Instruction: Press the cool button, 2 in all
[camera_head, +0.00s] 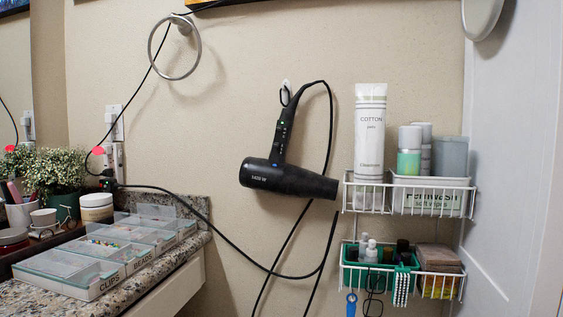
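A black hair dryer (289,180) hangs on the beige wall from a small hook (285,88). Its barrel points right and slopes slightly down, and its handle (284,132) rises to the hook. Small controls show along the handle, too small to tell which one is the cool button. Its black cord loops down beside it and runs left to the wall outlet. Neither of my grippers is in view.
A two-tier white wire rack (366,199) with bottles and tubes stands close right of the dryer's nozzle. A granite counter (190,249) with divided boxes (98,288) and a plant (53,171) is at left. A towel ring (199,57) hangs upper left. The wall around the dryer's handle is mostly clear.

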